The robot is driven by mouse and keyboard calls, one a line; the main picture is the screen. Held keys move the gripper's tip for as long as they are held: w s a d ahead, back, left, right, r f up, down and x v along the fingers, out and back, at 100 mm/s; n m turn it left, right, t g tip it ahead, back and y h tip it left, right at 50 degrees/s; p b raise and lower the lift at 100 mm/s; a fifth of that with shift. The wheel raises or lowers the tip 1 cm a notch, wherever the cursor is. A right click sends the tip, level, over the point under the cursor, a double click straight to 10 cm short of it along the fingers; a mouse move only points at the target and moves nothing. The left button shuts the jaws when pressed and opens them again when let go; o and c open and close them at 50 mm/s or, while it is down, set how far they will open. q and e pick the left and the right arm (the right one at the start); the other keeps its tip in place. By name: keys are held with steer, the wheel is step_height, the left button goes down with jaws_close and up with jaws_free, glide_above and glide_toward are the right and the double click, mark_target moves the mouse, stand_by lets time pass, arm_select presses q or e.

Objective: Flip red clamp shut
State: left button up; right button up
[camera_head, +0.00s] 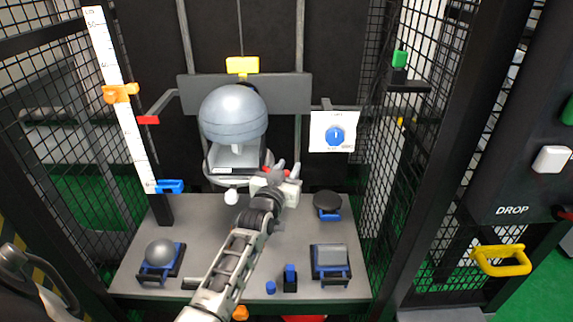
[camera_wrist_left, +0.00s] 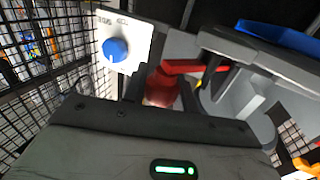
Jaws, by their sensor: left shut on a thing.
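My left gripper (camera_head: 287,168) reaches up from the bottom of the head view to the right side of the helmeted carriage. In the left wrist view its two dark fingers (camera_wrist_left: 163,90) are closed around the red clamp's (camera_wrist_left: 163,85) rounded red end. A red bar runs right from there, beside the grey carriage parts. In the head view only small red bits of this clamp (camera_head: 268,170) show by the fingers. The clamp's pivot and latch are mostly hidden. My right gripper is not in view.
A grey dome (camera_head: 232,110) sits on the carriage between vertical rails. A white panel with a blue knob (camera_head: 334,135) stands close to the right of my gripper. Below is a grey table (camera_head: 200,225) with several blue-based fixtures. Black mesh walls close both sides.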

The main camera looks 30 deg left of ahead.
arm_select(q)
steer(key=shift+r, duration=0.1)
steer(key=o, duration=1)
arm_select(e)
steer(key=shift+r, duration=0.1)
arm_select(q)
steer(key=shift+s+p, duration=0.35)
steer(key=p+v, duration=0.6)
steer(key=v, duration=0.9)
steer(key=shift+s+d+p, duration=0.1)
steer(key=shift+p, duration=0.2)
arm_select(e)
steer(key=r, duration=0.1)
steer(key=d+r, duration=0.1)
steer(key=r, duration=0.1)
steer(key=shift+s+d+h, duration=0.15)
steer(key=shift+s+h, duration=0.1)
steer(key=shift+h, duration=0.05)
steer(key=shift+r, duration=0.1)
